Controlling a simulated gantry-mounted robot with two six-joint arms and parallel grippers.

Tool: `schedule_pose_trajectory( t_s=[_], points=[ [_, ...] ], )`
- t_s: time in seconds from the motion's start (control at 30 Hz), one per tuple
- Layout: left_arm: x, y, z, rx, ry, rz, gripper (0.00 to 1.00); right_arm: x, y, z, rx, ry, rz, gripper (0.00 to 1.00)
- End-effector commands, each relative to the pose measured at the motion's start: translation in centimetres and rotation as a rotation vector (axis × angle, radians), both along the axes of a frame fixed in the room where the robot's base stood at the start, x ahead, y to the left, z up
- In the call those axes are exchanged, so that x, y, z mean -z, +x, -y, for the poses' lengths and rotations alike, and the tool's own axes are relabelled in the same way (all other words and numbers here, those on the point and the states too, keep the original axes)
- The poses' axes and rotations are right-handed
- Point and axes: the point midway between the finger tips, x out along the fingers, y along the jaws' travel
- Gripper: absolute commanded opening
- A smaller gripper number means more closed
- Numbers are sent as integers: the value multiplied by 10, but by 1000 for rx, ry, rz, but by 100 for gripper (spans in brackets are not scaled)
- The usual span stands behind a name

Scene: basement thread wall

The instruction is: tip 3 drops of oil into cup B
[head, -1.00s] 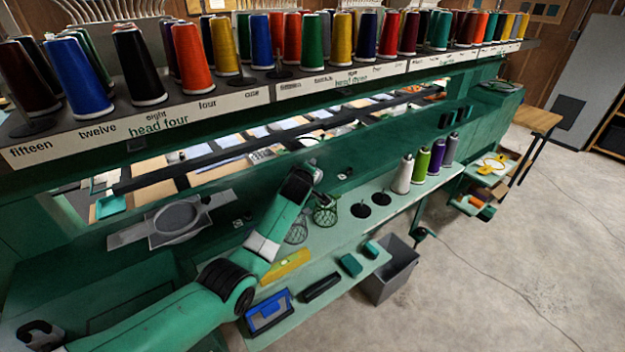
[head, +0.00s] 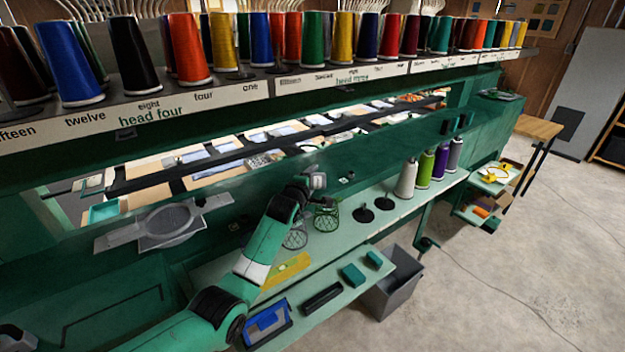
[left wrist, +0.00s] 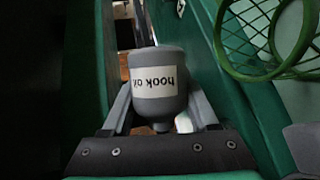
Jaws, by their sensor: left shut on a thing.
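My left gripper (head: 316,180) is over the back of the green shelf and shut on a grey bottle (left wrist: 158,85). In the left wrist view the bottle's white label reads "hook oil" upside down, and its narrow nozzle points to the bottom of the picture. In the head view the bottle is too small to make out surely. A green wire basket (head: 326,215) stands just below and right of the gripper, and a grey one (head: 295,236) is partly behind my arm. I see no readable "B" mark, so I cannot tell which thing is cup B. My right gripper is out of view.
White, green, purple and grey cones (head: 426,168) stand on the shelf to the right. Two black discs (head: 363,214) lie between them and the baskets. A yellow piece (head: 288,270) and a blue tray (head: 267,322) are near my arm. A grey bin (head: 393,285) stands below.

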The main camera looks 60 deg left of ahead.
Motion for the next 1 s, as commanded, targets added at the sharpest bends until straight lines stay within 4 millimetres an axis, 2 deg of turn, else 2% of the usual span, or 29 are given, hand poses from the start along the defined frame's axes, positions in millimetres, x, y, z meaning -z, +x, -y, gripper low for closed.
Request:
schedule_pose_trajectory(
  t_s=[0.5,1.0],
  points=[
    [-1,0,1,0,-87,176,2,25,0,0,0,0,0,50],
    [-3,-1,1,0,-99,197,2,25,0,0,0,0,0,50]
  ],
)
